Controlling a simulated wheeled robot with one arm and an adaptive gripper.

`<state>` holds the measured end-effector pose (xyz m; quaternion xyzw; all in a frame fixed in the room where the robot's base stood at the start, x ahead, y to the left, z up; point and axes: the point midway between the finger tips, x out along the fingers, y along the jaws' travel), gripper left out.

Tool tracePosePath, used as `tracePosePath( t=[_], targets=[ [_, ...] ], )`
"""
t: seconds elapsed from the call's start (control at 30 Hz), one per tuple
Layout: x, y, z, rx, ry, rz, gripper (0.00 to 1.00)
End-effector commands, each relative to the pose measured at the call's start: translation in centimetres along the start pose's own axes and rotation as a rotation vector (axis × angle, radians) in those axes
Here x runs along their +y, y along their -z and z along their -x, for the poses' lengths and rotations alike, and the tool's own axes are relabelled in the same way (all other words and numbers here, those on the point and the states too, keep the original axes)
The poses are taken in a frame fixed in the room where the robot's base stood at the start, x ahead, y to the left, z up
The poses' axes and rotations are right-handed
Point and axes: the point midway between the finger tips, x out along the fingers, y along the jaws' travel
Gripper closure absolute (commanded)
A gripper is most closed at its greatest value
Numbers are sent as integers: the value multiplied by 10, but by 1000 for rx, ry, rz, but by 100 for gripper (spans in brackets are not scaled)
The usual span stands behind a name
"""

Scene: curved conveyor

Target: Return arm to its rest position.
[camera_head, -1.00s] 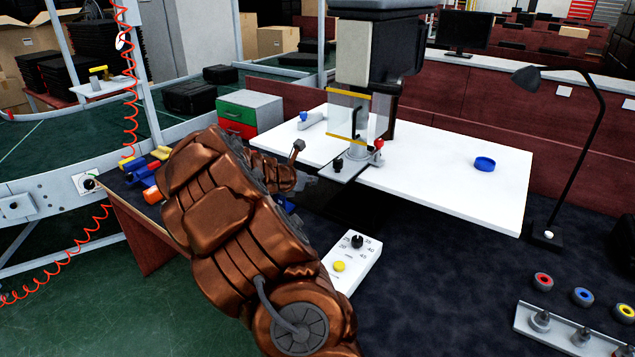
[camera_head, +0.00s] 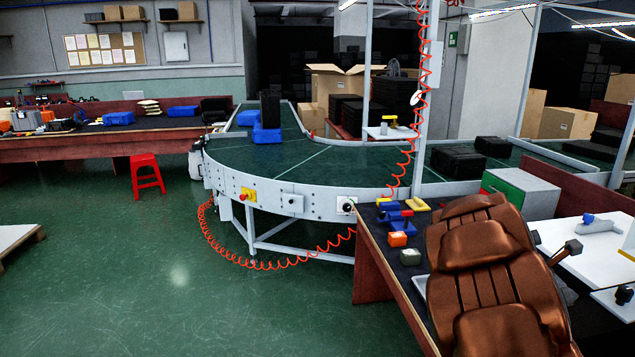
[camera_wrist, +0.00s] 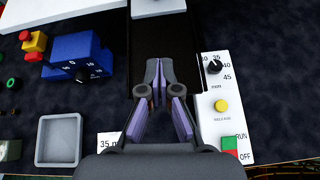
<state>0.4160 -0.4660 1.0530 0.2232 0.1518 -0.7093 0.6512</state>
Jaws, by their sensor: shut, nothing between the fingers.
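My gripper (camera_wrist: 158,68) shows in the wrist view with its fingertips together and nothing between them. It points over a dark work surface (camera_wrist: 110,20). Below it on the right is a white control panel (camera_wrist: 222,124) with a black dial, a yellow button and a run/off switch. My copper arm fills the lower right of the head view and hides part of the bench. The gripper itself does not show in the head view.
A blue box with a dial (camera_wrist: 78,60) and a grey square tray (camera_wrist: 60,140) lie left of the gripper. In the head view, the curved conveyor (camera_head: 330,165) stands beyond the bench. A red stool (camera_head: 146,172) stands on open green floor (camera_head: 120,280).

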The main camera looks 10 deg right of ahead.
Motion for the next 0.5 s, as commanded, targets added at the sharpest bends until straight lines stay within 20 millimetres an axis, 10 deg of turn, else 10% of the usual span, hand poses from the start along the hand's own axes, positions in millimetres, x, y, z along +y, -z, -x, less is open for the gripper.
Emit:
tracePosePath(
  t=[0.5],
  targets=[
    [-97, 77, 150, 280, 223, -801, 100]
  ],
)
